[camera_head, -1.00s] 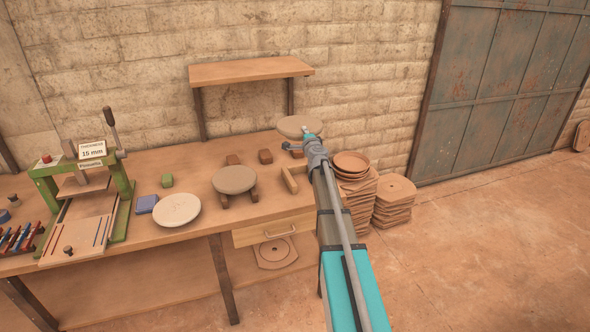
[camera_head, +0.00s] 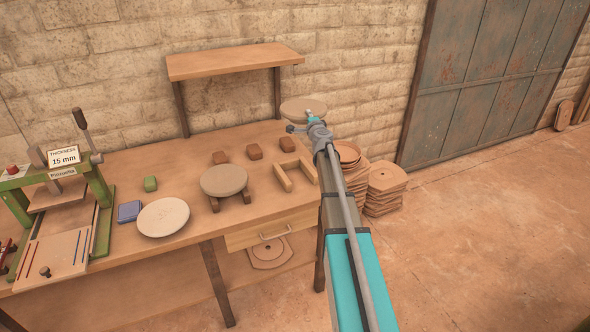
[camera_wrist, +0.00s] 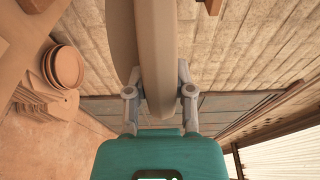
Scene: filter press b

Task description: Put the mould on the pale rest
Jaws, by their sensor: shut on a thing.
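My gripper (camera_head: 308,124) is shut on the rim of a round, grey-beige mould (camera_head: 301,107). It holds the mould in the air above the back right part of the bench. In the wrist view the two fingers (camera_wrist: 159,97) pinch the mould (camera_wrist: 158,50), which is seen nearly edge-on. The pale rest (camera_head: 282,179), a U-shaped frame of light wood, lies empty on the bench below and left of my gripper in the head view. Another round mould (camera_head: 224,180) sits on dark brown supports left of the pale rest.
Brown blocks (camera_head: 255,152) lie behind the pale rest. A raised shelf (camera_head: 235,62) stands at the back. Stacked plates (camera_head: 386,188) stand right of the bench.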

